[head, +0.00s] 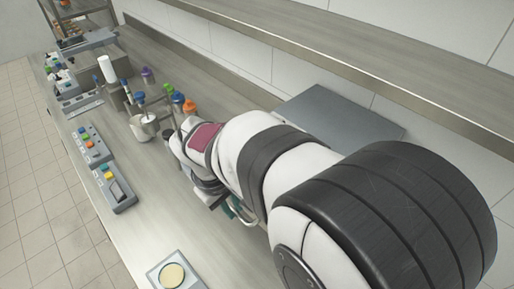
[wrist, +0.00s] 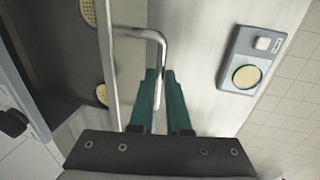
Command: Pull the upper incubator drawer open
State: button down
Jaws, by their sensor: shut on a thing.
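In the wrist view the drawer handle (wrist: 138,33), a bent metal bar, runs out from the thin drawer front (wrist: 105,40). My gripper (wrist: 160,74), with dark green fingers, is shut on the bar's outer stretch. Left of the drawer front lies a dark grey interior (wrist: 55,50) with round yellow gridded discs (wrist: 88,12), partly cut off by the frame, so the drawer looks at least partly open. In the head view my arm hides most of the drawer; only the green fingers of my gripper (head: 233,209) and a piece of the metal handle (head: 244,215) show beneath it.
A grey panel with a yellow round pad (head: 172,274) sits near the bench's front edge; it also shows in the wrist view (wrist: 246,77). Button boxes (head: 110,185), a white jug (head: 143,127) and coloured-cap bottles (head: 178,98) stand farther along. A shelf (head: 330,50) overhangs the back.

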jog(key=shift+s+a, duration=1.8)
jog(key=shift+a, duration=0.1)
jog(key=c, duration=0.9)
grip_release()
jog(key=shift+r, duration=0.1)
jog(key=r, duration=0.5)
jog(key=s+a+r, duration=0.1)
jog(key=r, duration=0.4)
jog(key=s+a+r, duration=0.1)
jog(key=r, duration=0.4)
jog(key=shift+s+r, duration=0.1)
jog(key=shift+r, duration=0.1)
